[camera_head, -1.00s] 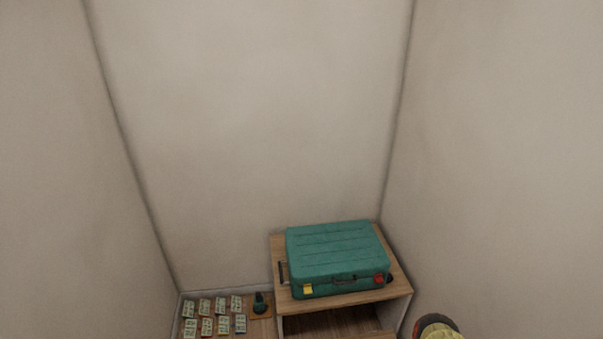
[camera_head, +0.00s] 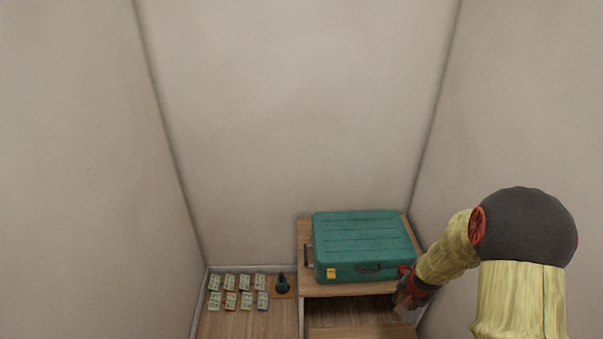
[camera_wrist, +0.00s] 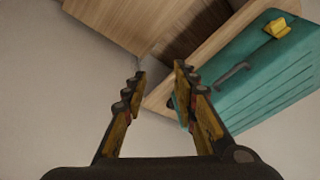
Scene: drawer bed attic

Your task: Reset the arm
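My arm (camera_head: 520,230) stands raised at the right of the head view, with its forearm reaching left and down toward the cabinet. My gripper (camera_head: 408,303) is at the right front of the cabinet, just below and right of the green suitcase. In the wrist view my gripper (camera_wrist: 160,75) has its two fingers apart with nothing between them. The green suitcase (camera_head: 362,240) lies closed on the wooden cabinet top (camera_head: 310,288). It also shows close by at the right of the wrist view (camera_wrist: 265,75).
The cabinet has an open compartment (camera_head: 345,312) under its top. Several small cards (camera_head: 230,300) lie in rows on the floor at the left, next to a dark object (camera_head: 282,284) on a small mat. Walls close in on the left, back and right.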

